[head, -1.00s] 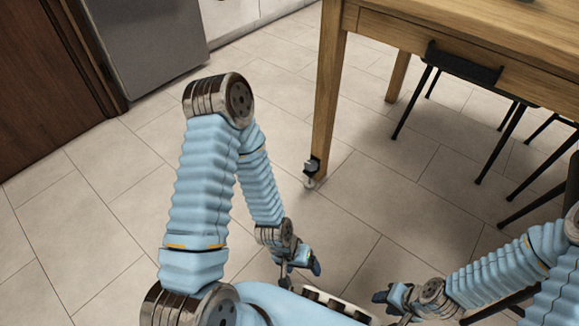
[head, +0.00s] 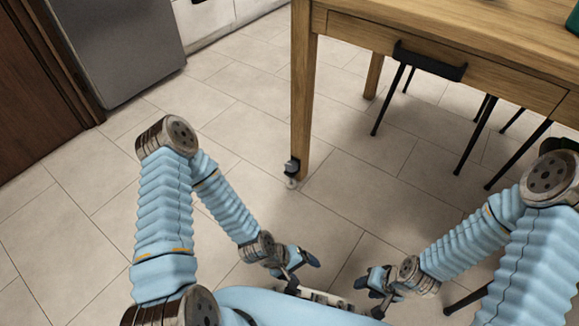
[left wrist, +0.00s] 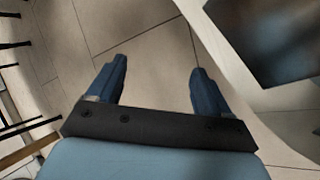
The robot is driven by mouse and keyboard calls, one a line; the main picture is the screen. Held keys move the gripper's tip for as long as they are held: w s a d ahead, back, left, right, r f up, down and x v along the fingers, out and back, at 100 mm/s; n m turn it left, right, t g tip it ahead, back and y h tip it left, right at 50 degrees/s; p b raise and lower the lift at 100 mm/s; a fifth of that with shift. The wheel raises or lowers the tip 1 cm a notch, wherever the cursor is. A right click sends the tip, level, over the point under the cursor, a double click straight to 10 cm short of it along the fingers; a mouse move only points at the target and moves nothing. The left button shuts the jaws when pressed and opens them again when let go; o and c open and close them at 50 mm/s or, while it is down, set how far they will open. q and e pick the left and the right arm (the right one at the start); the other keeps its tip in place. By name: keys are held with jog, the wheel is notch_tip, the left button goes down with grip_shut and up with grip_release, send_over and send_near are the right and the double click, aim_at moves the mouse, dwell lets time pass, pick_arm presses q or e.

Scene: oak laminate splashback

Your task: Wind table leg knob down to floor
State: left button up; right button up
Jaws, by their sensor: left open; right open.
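The wooden table leg (head: 301,95) stands at the near left corner of the table in the head view. A dark bracket with a small knob (head: 291,167) sits at its foot, with a pale round foot under it close to the floor. I cannot tell whether that foot touches the tiles. My left gripper (head: 303,268) is open and empty, low in front of me and apart from the knob. In the left wrist view its two blue fingers (left wrist: 157,88) are spread over bare floor. My right gripper (head: 372,285) is open and empty, to the right of the left one.
The wooden table (head: 440,50) has a drawer with a dark handle (head: 430,62). Thin black chair legs (head: 478,135) stand under and beside it at the right. A grey fridge (head: 120,55) is at the back left. Tiled floor (head: 245,130) around the table leg is clear.

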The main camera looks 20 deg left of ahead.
pick_arm(q)
jog(key=w+d+r+n+t+h+p, duration=0.1)
jog(key=w+d+r+n+t, duration=0.15)
jog(key=w+n, duration=0.3)
jog(key=w+d+r+n+t+h+p, duration=0.1)
jog(key=w+n+t+p, duration=0.1)
jog(key=w+n+t, duration=0.4)
jog(key=n+t+y, duration=0.3)
jog(key=n+y, duration=0.5)
jog(key=n, duration=0.9)
send_near(291, 166)
jog(key=b+x, duration=0.1)
jog(key=x, duration=0.7)
jog(key=shift+w, duration=0.15)
jog(key=c, duration=1)
jog(key=shift+c, duration=0.2)
